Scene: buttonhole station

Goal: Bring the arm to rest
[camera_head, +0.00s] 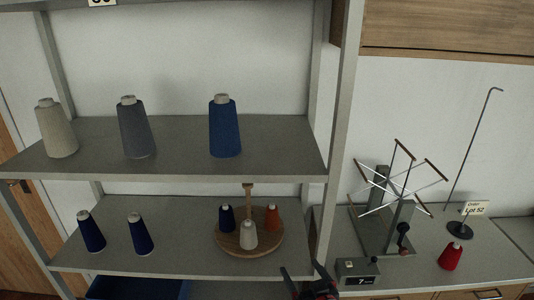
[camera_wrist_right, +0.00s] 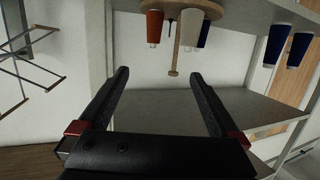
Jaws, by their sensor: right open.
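My right gripper (camera_head: 308,280) shows at the bottom of the head view, in front of the lower shelf's right end. In the right wrist view its two black fingers (camera_wrist_right: 160,88) stand wide apart with nothing between them. A round wooden stand (camera_head: 262,246) with a central post holds a navy cone (camera_head: 226,219), a white cone (camera_head: 243,235) and an orange cone (camera_head: 272,217). The stand is clear of the fingers and shows upside down at the top of the wrist view (camera_wrist_right: 183,4). My left gripper is in neither view.
The upper shelf (camera_head: 180,165) bears a beige, a grey and a blue cone (camera_head: 225,128). Two navy cones (camera_head: 91,232) stand lower left, above a blue bin (camera_head: 135,288). Right of the shelf post (camera_head: 340,130), a counter holds a yarn winder (camera_head: 395,195), a counter box (camera_head: 357,272) and a red cone (camera_head: 450,256).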

